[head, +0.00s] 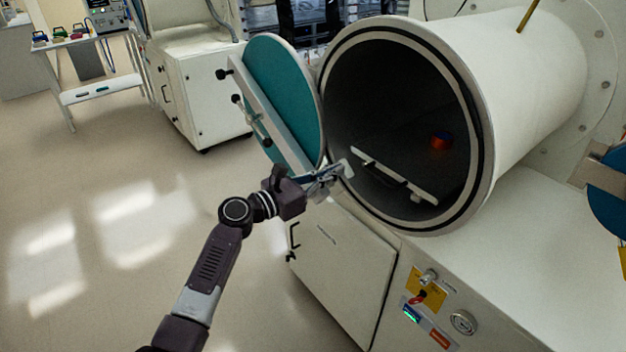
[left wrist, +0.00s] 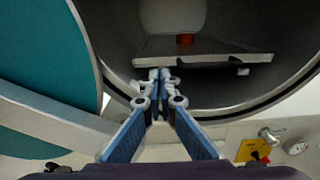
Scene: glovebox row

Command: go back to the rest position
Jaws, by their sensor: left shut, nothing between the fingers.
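My left gripper (head: 325,180) is at the mouth of the round white chamber (head: 520,70), near its lower left rim. It is shut and empty. In the left wrist view, the closed fingertips of the left gripper (left wrist: 160,75) point into the chamber opening, in front of a tray (left wrist: 205,50). The round teal door (head: 285,85) stands swung open to the left of the opening, close to my left gripper. My right gripper is not in view.
A small red-orange object (head: 441,140) sits inside the chamber behind the tray (head: 400,178). A white cabinet (head: 340,260) with a control panel stands below. Open floor (head: 110,230) lies to the left. A cart (head: 95,75) stands far back left.

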